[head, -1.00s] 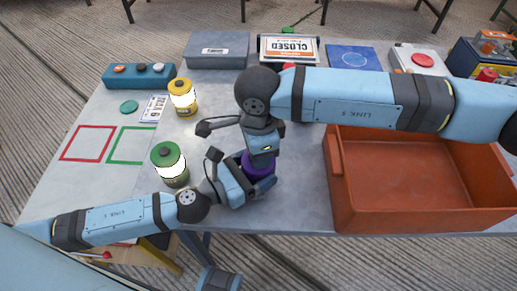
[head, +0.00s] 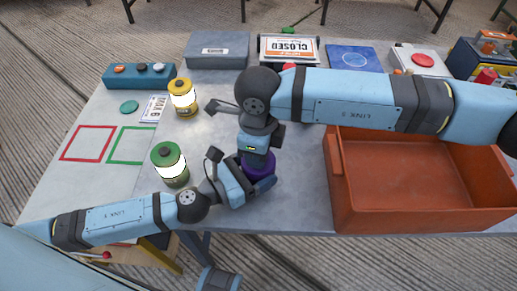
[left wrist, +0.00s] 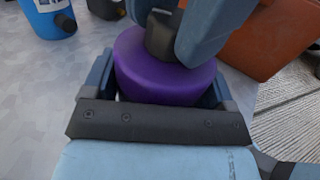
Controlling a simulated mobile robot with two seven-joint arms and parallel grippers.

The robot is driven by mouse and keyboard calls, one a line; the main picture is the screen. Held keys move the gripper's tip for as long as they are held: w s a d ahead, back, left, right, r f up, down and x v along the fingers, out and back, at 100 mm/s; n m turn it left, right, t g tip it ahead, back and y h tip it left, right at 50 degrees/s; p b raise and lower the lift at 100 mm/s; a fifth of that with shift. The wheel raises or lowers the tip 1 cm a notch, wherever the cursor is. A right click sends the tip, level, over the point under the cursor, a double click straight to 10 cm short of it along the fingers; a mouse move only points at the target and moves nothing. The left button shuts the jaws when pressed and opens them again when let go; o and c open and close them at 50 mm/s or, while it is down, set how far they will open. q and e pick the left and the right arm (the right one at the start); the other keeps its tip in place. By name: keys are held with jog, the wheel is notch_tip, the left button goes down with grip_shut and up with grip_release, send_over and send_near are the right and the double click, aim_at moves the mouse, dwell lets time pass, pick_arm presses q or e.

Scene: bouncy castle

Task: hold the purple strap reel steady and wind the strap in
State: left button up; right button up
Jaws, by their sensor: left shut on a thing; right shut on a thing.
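The purple strap reel (head: 259,166) stands on the table near its front edge, and only parts of it show in the head view. It fills the middle of the left wrist view (left wrist: 165,78) as a round purple drum. My left gripper (head: 250,178) is shut around the reel's sides, low down. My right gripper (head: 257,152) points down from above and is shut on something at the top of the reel. In the left wrist view its dark fingers meet a dark part at the reel's top (left wrist: 162,35). The strap itself is hidden.
A green-lidded jar (head: 169,166) stands left of the reel, a yellow one (head: 182,97) behind it. An orange-red bin (head: 340,190) stands close on the right. Red (head: 88,143) and green (head: 127,145) outlined squares at the left are empty.

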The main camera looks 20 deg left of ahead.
dwell(0.3)
jog(key=o, duration=0.9)
notch_tip(320, 180, up, 12)
jog(key=shift+r, duration=0.1)
pick_arm(q)
jog(key=o, duration=1.1)
jog(key=shift+s, duration=0.1)
